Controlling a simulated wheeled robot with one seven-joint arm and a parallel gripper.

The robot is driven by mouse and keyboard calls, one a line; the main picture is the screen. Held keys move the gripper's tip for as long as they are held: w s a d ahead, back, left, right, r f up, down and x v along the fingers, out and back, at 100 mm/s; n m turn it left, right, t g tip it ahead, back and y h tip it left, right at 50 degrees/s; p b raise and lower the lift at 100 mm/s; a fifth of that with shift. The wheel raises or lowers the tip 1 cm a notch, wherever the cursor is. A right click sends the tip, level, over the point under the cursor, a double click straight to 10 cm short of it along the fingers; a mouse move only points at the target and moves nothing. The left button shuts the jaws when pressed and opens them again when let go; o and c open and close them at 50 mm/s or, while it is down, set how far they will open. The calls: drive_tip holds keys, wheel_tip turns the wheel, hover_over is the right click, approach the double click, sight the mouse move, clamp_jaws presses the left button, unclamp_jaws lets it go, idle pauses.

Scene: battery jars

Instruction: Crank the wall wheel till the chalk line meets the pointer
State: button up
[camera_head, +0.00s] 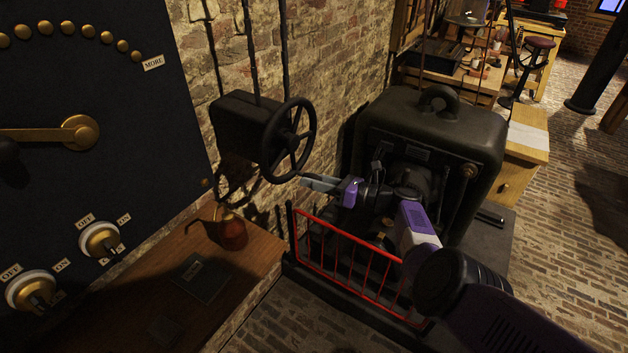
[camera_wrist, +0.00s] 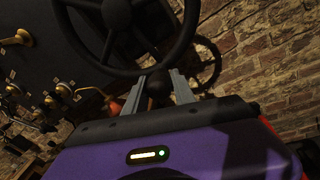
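The black spoked wall wheel (camera_head: 311,117) is mounted on a dark box (camera_head: 236,121) on the brick wall. Its rim (camera_wrist: 118,71) fills the top of the wrist view. My gripper (camera_head: 305,182) is at the lower right of the wheel. In the wrist view my gripper (camera_wrist: 160,82) has its two grey fingers apart, with a dark round knob (camera_wrist: 157,86) between them, near the bottom of the rim. I cannot tell whether the fingers touch the knob. I cannot make out the chalk line or the pointer in either view.
A low red railing (camera_head: 345,262) stands below my arm, in front of a large dark machine (camera_head: 383,118). A wooden bench (camera_head: 262,246) with a red oil can (camera_head: 232,232) is at lower left. A dark switch panel (camera_head: 150,110) stands left.

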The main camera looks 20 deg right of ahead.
drive_tip(key=o, duration=0.3)
drive_tip(key=shift+s+f, duration=0.1)
drive_tip(key=shift+f, duration=0.05)
drive_tip(key=shift+s+d+r, duration=0.15)
drive_tip(key=shift+d+r, duration=0.05)
drive_tip(key=shift+d, duration=0.1)
drive_tip(key=shift+p+v, duration=0.85)
drive_tip(key=shift+v, duration=2.7)
drive_tip(key=shift+f, duration=0.1)
